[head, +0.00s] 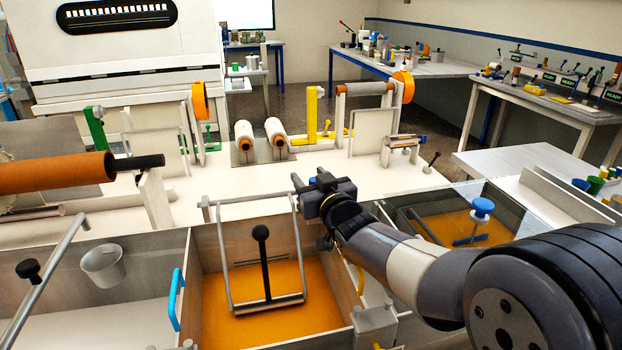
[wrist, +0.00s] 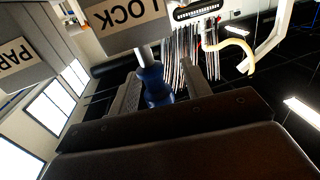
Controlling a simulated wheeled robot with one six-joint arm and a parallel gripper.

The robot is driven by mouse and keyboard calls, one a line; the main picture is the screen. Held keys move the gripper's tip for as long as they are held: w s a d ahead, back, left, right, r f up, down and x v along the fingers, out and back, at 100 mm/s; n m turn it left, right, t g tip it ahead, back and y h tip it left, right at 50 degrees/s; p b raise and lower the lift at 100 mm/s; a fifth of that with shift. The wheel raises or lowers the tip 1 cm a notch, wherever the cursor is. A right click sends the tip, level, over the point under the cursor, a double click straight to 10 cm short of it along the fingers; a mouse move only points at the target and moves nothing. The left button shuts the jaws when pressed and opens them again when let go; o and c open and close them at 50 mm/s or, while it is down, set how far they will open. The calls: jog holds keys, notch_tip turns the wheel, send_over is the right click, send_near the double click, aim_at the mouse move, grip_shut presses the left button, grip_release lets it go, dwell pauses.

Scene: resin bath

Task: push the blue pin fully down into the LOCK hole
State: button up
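In the wrist view the blue pin (wrist: 154,85) has a ribbed blue head and a pale shaft that runs up to a grey block with a LOCK label (wrist: 125,14). The hole itself is hidden, so its depth in the hole cannot be told. My gripper (wrist: 165,88) has its fingers apart, one on each side of the blue head. The left finger looks close to the head, and a gap shows on the right; contact is unclear. In the head view my gripper (head: 312,187) is above the far edge of the orange bath, and the pin is not visible there.
A block labelled PARK (wrist: 17,55) stands beside the LOCK block. In the head view a metal frame with a black handle (head: 262,234) stands in the orange bath (head: 275,318). A second bath holds a blue-knobbed tool (head: 482,207). A white bench with rollers lies behind.

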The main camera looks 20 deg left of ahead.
jog(key=b+v, duration=0.1)
jog(key=v, duration=0.6)
jog(key=shift+s+d, duration=0.15)
jog(key=shift+d, duration=0.05)
jog(key=shift+a, duration=0.1)
dwell(0.4)
jog(key=p+x, duration=0.1)
jog(key=x, duration=0.6)
jog(key=shift+w+a, duration=0.15)
jog(key=shift+w, duration=0.05)
jog(key=shift+r+p, duration=0.5)
